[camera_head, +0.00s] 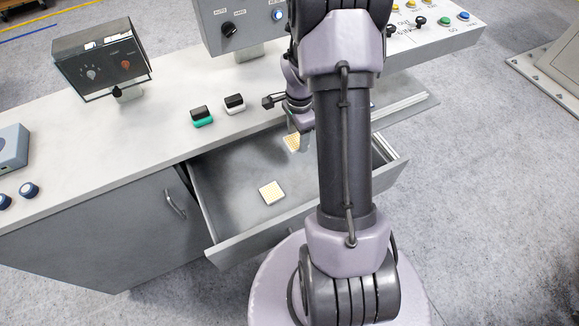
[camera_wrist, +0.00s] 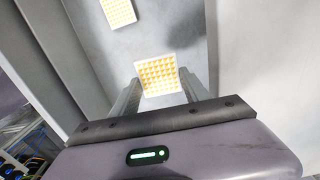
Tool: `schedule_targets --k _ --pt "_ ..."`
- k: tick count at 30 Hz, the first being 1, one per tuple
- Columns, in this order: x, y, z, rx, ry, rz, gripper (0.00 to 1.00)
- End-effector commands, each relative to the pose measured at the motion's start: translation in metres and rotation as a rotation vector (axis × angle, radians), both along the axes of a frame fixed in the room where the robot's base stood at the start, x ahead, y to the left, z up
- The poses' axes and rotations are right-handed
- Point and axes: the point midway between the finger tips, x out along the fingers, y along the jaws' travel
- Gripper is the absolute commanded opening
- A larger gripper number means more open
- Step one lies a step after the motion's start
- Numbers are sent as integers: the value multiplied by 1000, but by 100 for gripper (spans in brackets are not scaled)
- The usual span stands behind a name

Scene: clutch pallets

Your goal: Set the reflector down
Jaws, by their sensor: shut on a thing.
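My gripper (camera_wrist: 158,88) is shut on a reflector (camera_wrist: 158,72), a small square plate with a white rim and an amber grid face. In the head view the held reflector (camera_head: 292,142) shows partly behind my arm, over the back of the open drawer (camera_head: 225,174). A second, similar reflector (camera_head: 273,192) lies flat in the drawer nearer its front; it also shows at the top of the wrist view (camera_wrist: 118,11). I cannot tell whether the held reflector touches the drawer floor.
The drawer's front panel (camera_head: 262,236) and side walls stand around the gripper. On the worktop (camera_head: 150,140) above are a green-and-black switch (camera_head: 202,117), a white-and-black switch (camera_head: 235,103) and a tilted gauge box (camera_head: 103,60). The drawer floor left of the loose reflector is bare.

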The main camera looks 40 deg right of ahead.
Motion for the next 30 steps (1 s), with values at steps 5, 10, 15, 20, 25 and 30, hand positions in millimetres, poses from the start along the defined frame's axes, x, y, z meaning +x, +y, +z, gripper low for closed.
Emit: schedule_targets --k 5,10,15,20,25,30 --pt "0 0 -66 1 2 -1 15" --pt "0 0 -86 -1 -1 0 15" --pt "0 0 -117 -1 0 0 15" --pt "0 0 -121 -1 -2 -1 15" --pt "0 0 -123 -1 -1 -1 15" --pt "0 0 -123 -1 -1 -1 75"
